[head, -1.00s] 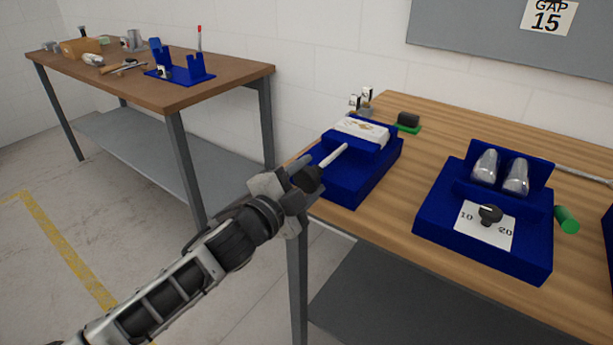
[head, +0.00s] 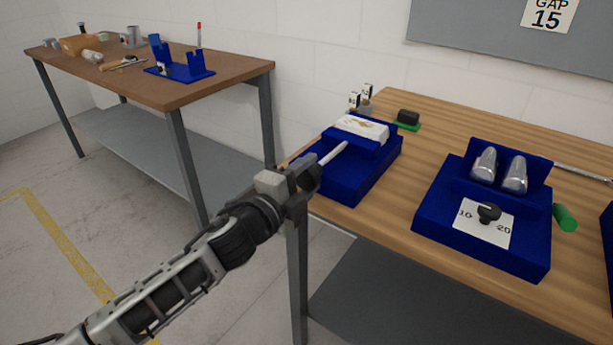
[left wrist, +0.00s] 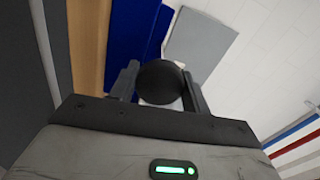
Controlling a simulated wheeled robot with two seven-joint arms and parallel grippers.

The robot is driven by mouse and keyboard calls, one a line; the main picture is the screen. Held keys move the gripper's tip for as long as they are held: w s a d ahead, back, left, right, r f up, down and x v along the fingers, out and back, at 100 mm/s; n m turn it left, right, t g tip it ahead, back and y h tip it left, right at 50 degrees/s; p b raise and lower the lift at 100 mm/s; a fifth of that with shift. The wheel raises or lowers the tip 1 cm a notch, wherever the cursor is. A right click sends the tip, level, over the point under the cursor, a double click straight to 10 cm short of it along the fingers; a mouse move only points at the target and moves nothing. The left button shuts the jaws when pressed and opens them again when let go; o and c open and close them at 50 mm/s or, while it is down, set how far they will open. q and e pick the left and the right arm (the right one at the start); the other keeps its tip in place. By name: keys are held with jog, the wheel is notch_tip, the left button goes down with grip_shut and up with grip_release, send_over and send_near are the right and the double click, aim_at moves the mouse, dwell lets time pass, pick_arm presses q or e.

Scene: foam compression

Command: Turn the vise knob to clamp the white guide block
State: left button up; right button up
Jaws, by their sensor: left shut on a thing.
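The blue vise (head: 350,172) sits at the left end of the wooden workbench. The white guide block (head: 361,128) with brownish marks lies in its top; I cannot tell how tightly it is held. A pale screw rod (head: 334,153) runs from the vise to a dark round knob. My left gripper (head: 309,176) is at the knob, off the bench's left edge. In the left wrist view the black knob (left wrist: 161,82) sits between the two fingers, and the gripper is shut on it. The vise's blue side (left wrist: 130,42) also shows there. My right gripper is not in view.
A blue fixture with two metal domes (head: 484,165) and a black dial pointer (head: 489,213) stands to the right. A green cylinder (head: 565,217) lies beside it. A dark block on a green base (head: 407,119) stands behind the vise. A second table (head: 240,80) is at left.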

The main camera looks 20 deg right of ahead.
pick_arm(q)
jog(key=o, duration=1)
jog(key=v, duration=1.6)
jog(key=shift+f, duration=0.15)
